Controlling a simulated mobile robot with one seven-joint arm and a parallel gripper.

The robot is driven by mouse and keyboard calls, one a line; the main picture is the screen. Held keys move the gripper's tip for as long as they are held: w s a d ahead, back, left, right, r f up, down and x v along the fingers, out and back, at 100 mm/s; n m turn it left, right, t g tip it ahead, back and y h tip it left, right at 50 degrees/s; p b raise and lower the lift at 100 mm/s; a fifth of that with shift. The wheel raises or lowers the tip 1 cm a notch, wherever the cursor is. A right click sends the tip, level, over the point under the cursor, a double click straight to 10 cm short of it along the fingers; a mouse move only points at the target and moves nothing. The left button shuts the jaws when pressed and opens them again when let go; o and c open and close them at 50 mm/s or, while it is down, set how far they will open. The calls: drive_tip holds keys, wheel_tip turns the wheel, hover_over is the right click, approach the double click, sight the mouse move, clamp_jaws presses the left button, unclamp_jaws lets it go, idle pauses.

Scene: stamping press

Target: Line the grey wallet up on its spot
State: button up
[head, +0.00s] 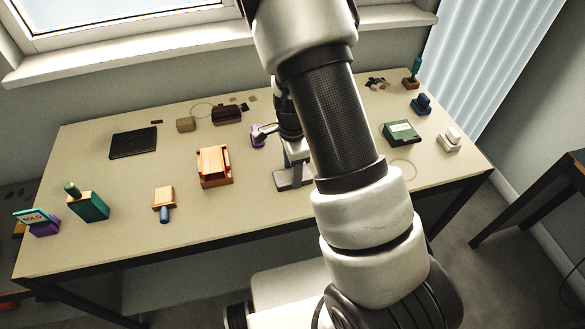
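I cannot make out a grey wallet in the head view; it may be hidden behind my arm. No marked spot for it can be told for certain. A grey-and-white press-like stand (294,179) is at the table's middle, partly covered by my arm. The dark end of my arm, with my gripper, is just above and behind this stand, mostly hidden by the nearer arm links. Its fingers cannot be made out, nor whether they hold anything.

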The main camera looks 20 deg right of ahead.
drive_tip(key=shift+r, duration=0.15)
drive_tip(key=shift+c, duration=1.3)
drive_tip(key=shift+r+p, duration=2.2)
drive_tip(key=shift+r, duration=0.35)
